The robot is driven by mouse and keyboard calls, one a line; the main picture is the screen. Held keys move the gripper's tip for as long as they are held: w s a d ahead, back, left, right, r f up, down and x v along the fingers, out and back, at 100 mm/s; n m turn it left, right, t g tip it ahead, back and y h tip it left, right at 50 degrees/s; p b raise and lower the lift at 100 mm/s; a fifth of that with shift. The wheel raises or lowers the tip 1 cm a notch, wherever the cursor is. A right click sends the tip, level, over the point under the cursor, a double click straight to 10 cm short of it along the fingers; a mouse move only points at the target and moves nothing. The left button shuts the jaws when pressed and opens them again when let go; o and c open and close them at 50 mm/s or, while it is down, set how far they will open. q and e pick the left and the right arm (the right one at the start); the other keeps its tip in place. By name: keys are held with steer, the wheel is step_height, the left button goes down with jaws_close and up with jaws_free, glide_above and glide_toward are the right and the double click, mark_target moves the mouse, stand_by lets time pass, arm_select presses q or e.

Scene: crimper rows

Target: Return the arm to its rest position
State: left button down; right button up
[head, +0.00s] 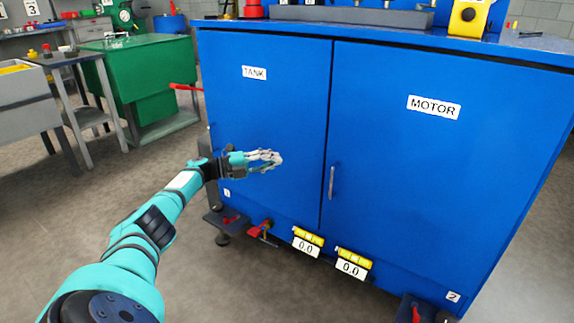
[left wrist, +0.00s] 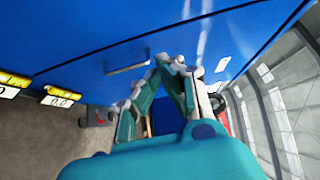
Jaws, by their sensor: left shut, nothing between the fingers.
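My left gripper (head: 277,159) is shut and empty, in front of the blue cabinet's TANK door (head: 270,85) in the head view. My teal left arm comes in from the lower left. In the left wrist view the gripper's fingertips (left wrist: 172,62) meet, with nothing between them, and the blue cabinet fills the space above. I cannot tell whether the fingers touch the door. My right gripper is not in view.
The MOTOR door (head: 430,160) is closed, with a vertical handle (head: 331,182) on its left edge. Two yellow gauges reading 0.0 (head: 306,245) sit along the cabinet's lower edge. A red-handled valve (head: 261,228) sticks out below. A green workbench (head: 150,85) stands left; floor between is clear.

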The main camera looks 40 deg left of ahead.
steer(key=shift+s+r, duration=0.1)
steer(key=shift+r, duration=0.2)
